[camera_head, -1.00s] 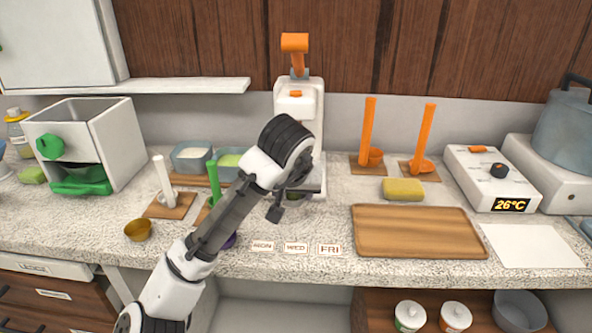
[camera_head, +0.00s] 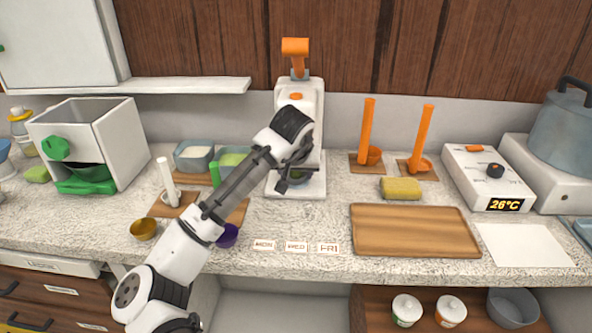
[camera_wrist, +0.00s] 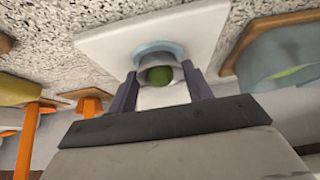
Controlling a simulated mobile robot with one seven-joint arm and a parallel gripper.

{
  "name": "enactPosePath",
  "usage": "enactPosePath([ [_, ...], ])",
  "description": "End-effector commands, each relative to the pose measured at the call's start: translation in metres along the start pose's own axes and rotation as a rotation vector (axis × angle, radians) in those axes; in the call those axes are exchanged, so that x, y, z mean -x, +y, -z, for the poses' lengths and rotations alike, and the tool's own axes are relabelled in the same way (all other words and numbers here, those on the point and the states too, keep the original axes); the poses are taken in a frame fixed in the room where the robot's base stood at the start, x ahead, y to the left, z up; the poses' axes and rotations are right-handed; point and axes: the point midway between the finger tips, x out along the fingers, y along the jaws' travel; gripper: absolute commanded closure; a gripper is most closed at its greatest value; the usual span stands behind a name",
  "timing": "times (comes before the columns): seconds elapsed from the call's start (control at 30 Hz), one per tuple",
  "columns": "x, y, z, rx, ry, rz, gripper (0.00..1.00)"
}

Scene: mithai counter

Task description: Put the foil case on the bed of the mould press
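The foil case (camera_wrist: 157,75) is a small pale silvery cup with a green ball in it, seen in the wrist view. My gripper (camera_wrist: 160,88) has its two dark fingers against either side of the case. The mould press (camera_head: 312,110) is white with an orange handle and stands at the back middle. Its bed (camera_head: 310,188) is a white plate, with a pale blue ring (camera_wrist: 158,50) showing behind the case. In the head view my gripper (camera_head: 284,184) is low over the bed and mostly hides the case. I cannot tell whether the case touches the bed.
A wooden board (camera_head: 415,231) and a yellow sponge (camera_head: 401,189) lie to the right. A gold cup (camera_head: 144,229) and a purple cup (camera_head: 228,235) stand at the left front. Day labels (camera_head: 296,246) lie along the front. Blue trays (camera_head: 194,158) stand left of the press.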

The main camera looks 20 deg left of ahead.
Motion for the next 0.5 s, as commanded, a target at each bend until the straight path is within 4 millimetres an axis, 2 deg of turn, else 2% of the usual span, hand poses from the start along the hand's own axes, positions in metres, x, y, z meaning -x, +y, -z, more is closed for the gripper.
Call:
enactPosePath([
  [0.03,-0.0006,0.0004,-0.0006,0.000,-0.001,-0.001,0.43],
  [0.13,-0.0005,0.0004,-0.0005,0.000,-0.001,-0.001,0.30],
  [0.17,-0.0004,0.0004,-0.0005,0.000,-0.001,-0.001,0.28],
  [0.5,0.0044,0.0008,-0.0003,-0.001,0.001,-0.002,0.28],
])
